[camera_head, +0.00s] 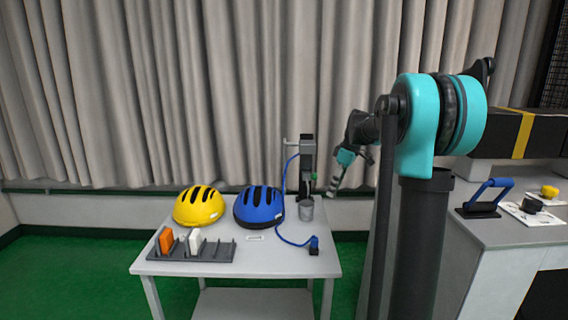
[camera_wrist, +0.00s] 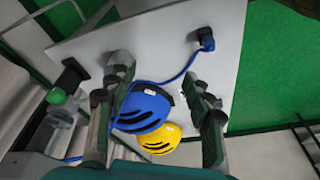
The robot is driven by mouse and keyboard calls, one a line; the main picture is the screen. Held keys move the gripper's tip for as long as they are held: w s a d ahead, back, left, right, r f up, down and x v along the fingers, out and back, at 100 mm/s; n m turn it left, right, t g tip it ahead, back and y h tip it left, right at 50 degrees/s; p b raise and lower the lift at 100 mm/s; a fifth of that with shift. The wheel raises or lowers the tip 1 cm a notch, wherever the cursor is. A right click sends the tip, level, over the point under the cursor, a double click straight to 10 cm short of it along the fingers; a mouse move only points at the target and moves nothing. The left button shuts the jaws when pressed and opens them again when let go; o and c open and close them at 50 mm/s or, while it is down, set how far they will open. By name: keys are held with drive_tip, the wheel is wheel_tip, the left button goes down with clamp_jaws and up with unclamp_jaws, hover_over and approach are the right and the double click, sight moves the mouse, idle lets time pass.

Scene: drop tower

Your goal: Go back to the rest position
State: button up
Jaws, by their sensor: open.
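My gripper (camera_head: 338,186) hangs in the air near the right side of the small white table (camera_head: 265,262), just right of the metal cup and drop stand. In the wrist view the two dark fingers of my gripper (camera_wrist: 158,95) are spread apart. Nothing is held between them. The blue helmet (camera_head: 259,207) and the yellow helmet (camera_head: 199,206) sit side by side on the table. Both helmets also show beyond the fingers in the wrist view, the blue one (camera_wrist: 143,108) partly behind the left finger.
A dark rack (camera_head: 218,252) holds an orange block (camera_head: 166,241) and a white block (camera_head: 195,241). A stand (camera_head: 307,160) with a metal cup (camera_head: 306,210) and blue cable is at the table's back right. A second bench (camera_head: 490,232) stands at right with a blue-handled tool (camera_head: 486,197).

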drive_tip(key=s+f+m+t+h, duration=0.1)
drive_tip(key=s+f+m, duration=0.3)
drive_tip(key=s, duration=0.7)
drive_tip(key=s+f+m+t+h, duration=0.1)
drive_tip(key=s+f+m, duration=0.3)
drive_tip(key=s+f, duration=0.5)
drive_tip(key=s+f+m+t+h, duration=0.1)
drive_tip(key=s+f+m, duration=0.3)
drive_tip(key=s, duration=0.8)
wheel_tip(320, 180, down, 3)
drive_tip(key=shift+s+d+r, duration=0.15)
drive_tip(key=shift+s+d, duration=0.2)
drive_tip(key=shift+d, duration=0.05)
